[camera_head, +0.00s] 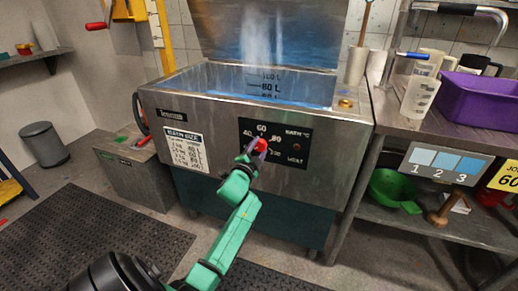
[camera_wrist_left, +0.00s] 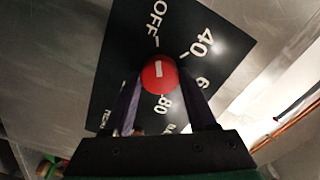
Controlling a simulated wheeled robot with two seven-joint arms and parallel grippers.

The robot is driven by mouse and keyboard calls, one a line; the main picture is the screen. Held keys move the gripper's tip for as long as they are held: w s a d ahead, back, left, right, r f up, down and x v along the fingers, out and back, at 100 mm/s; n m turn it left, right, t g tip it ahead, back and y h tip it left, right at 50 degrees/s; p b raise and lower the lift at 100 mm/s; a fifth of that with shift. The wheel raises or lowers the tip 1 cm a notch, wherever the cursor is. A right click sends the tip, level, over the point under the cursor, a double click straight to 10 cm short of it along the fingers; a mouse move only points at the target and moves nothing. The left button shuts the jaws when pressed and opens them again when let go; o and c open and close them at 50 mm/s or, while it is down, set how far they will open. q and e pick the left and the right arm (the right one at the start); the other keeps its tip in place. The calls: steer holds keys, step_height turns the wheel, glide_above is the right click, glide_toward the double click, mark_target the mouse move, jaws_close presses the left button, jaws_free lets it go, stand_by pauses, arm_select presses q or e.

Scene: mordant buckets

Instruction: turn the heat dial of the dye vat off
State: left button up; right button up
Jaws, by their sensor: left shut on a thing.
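The dye vat (camera_head: 185,103) is a large steel tub with its lid up and steam above the liquid. The red heat dial (camera_head: 262,144) sits on a black panel (camera_head: 290,149) on its front, marked 40, 60 and 80. My left gripper (camera_head: 258,150) is shut on the dial, one finger on each side. In the left wrist view, the dial (camera_wrist_left: 159,75) has a white mark that lines up with the tick under OFF. The fingers partly cover the panel's lettering. My right gripper is not in view.
A steel bench (camera_head: 400,122) stands at the right with a purple bin (camera_head: 478,99) and plastic jugs (camera_head: 420,96). A low metal box (camera_head: 130,172) stands left of the vat. A grey bin (camera_head: 44,144) is further left.

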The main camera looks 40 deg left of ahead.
arm_select(q)
steer(key=shift+f, duration=0.15)
steer(key=o, duration=1.3)
steer(key=shift+o, duration=0.2)
steer(key=shift+s, duration=0.1)
steer(key=shift+s+d, duration=0.15)
steer(key=shift+s, duration=0.1)
steer(key=p+v, duration=0.1)
steer(key=v, duration=1.3)
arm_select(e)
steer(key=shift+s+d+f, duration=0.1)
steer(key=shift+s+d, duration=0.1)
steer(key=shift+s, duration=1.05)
